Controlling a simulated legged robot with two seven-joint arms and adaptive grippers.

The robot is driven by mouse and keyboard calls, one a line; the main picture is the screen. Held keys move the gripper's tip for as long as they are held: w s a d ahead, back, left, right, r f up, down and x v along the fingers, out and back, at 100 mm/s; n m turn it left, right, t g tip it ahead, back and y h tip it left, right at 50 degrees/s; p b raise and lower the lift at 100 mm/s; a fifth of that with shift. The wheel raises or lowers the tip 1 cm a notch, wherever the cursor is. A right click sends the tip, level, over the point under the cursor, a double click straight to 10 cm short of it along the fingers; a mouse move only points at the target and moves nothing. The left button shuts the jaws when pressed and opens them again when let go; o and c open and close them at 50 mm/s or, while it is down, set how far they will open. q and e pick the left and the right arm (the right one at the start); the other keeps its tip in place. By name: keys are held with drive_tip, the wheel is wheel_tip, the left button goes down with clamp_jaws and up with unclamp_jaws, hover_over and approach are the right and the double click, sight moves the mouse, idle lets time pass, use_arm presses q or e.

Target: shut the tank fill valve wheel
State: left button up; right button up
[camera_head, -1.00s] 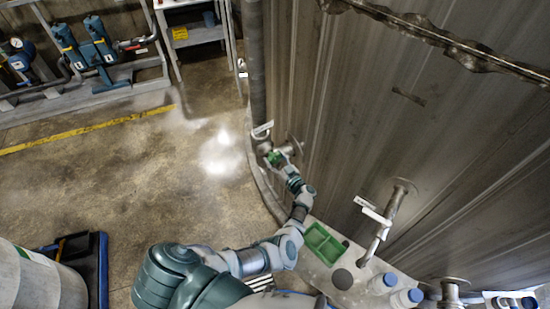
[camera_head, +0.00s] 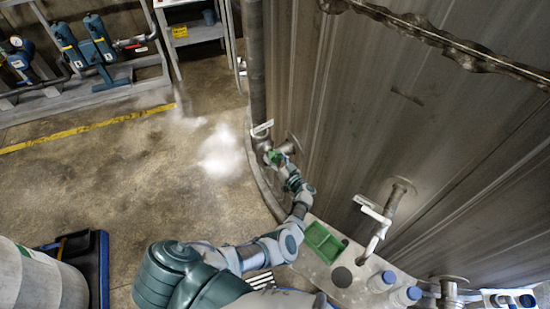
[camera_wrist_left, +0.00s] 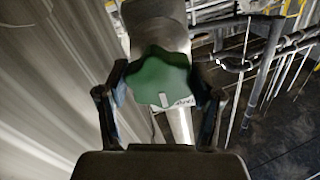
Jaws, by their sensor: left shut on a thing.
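The green valve wheel (camera_wrist_left: 160,80) sits between the two fingers of my left gripper (camera_wrist_left: 160,100) in the left wrist view. In the head view the wheel (camera_head: 276,156) is small and partly hidden by the gripper (camera_head: 283,165). It sits on a grey pipe fitting (camera_head: 292,144) low on the tank wall. My right gripper is not in view.
The ribbed metal tank (camera_head: 400,110) fills the right side. A second pipe with a white handle (camera_head: 385,212) juts from the tank. Open concrete floor lies to the left.

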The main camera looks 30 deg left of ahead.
use_arm(q)
drive_tip(key=o, duration=1.1)
drive_tip(key=shift+w+f, duration=0.1)
drive_tip(key=shift+w, duration=0.05)
drive_tip(key=shift+o, duration=0.2)
